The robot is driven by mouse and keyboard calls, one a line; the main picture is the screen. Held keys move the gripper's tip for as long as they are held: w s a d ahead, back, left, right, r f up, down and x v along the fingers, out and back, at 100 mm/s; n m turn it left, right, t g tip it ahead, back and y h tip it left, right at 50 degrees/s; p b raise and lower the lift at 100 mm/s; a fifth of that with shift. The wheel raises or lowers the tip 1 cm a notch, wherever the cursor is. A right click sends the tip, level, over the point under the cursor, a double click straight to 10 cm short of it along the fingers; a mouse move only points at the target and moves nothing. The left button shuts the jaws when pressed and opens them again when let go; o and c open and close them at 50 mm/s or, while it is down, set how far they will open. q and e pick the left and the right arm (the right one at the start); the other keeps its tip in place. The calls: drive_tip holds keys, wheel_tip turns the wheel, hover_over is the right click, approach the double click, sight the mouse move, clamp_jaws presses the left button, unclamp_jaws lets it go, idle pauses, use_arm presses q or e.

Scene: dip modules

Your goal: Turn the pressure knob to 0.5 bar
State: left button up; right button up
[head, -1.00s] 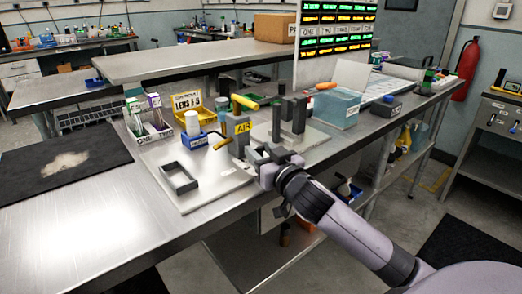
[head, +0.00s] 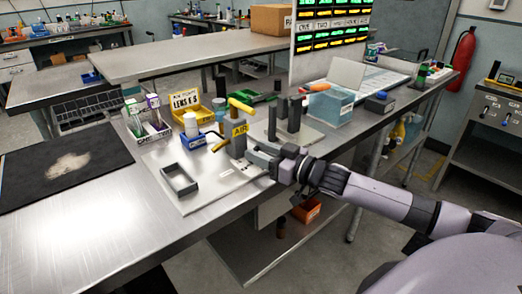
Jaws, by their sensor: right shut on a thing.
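The air unit (head: 238,146) is a grey upright block with a yellow AIR label (head: 240,130). It stands on a light base plate (head: 208,193) on the bench. A yellow lever (head: 241,106) sits on top of it and another yellow lever (head: 219,141) sticks out at its left. My right gripper (head: 254,156) reaches in from the right, low against the unit's right side. It is shut on a small part there, which its fingers hide. I take this to be the pressure knob; its scale and setting cannot be read. My left gripper is not in view.
A dark open frame (head: 179,181) lies left on the plate. Dark upright posts (head: 289,117) stand close behind my gripper.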

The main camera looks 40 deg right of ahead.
idle(0.3)
drive_tip(key=o, duration=1.1)
drive_tip(key=shift+c, duration=0.2)
drive_tip(key=shift+s, duration=0.1)
drive_tip(key=shift+v, duration=3.5)
